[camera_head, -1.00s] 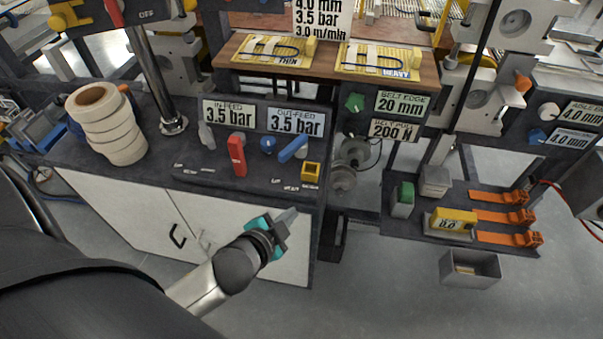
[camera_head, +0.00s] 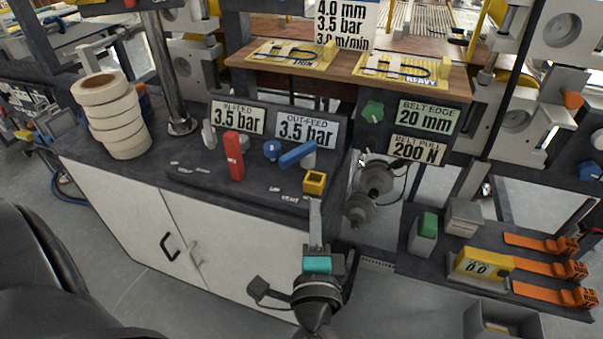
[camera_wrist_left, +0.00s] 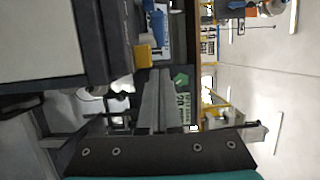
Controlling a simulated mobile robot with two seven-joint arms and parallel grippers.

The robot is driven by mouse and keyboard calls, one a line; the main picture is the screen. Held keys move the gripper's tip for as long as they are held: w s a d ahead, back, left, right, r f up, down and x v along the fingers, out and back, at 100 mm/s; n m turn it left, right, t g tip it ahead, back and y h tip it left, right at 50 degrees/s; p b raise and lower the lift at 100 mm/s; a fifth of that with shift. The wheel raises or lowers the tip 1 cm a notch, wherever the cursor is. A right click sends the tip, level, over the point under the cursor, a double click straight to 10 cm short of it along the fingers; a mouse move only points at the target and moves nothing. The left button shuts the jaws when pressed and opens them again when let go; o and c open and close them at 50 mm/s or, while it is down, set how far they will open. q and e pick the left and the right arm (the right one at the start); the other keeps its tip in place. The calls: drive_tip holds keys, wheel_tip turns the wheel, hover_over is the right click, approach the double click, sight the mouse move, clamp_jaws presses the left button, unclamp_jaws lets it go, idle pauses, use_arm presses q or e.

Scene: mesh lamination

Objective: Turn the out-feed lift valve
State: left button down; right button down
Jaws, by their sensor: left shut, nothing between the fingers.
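The out-feed display (camera_head: 306,129) reads 3.5 bar on the bench panel. Below it are a blue round knob (camera_head: 271,150) and a blue lever (camera_head: 297,154), which lies slanted, its right end higher. I cannot read which of them is the lift valve. My left gripper (camera_head: 315,208) is shut and empty, in front of the bench's right front corner, pointing away from me and apart from the lever. In the left wrist view its closed fingers (camera_wrist_left: 155,98) point toward the panel, with the blue lever (camera_wrist_left: 156,28) beyond them. My right gripper is not in view.
A red lever (camera_head: 234,157) stands left of the blue knob. A yellow square block (camera_head: 314,183) sits near the panel's right front edge, close beyond the gripper. A green knob (camera_head: 372,111) is up right. A roll stack (camera_head: 111,117) stands at left. Floor space lies in front.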

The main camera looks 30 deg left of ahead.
use_arm(q)
approach(300, 157)
drive_tip(key=w, duration=0.2)
drive_tip(key=w+d, duration=0.1)
drive_tip(key=w, duration=0.1)
drive_tip(key=shift+d, duration=0.1)
drive_tip(key=a, duration=0.1)
drive_tip(key=w+a, duration=0.1)
drive_tip(key=a, duration=0.1)
drive_tip(key=shift+a+f, duration=0.1)
drive_tip(key=shift+w+a, duration=0.1)
drive_tip(key=shift+a, duration=0.35)
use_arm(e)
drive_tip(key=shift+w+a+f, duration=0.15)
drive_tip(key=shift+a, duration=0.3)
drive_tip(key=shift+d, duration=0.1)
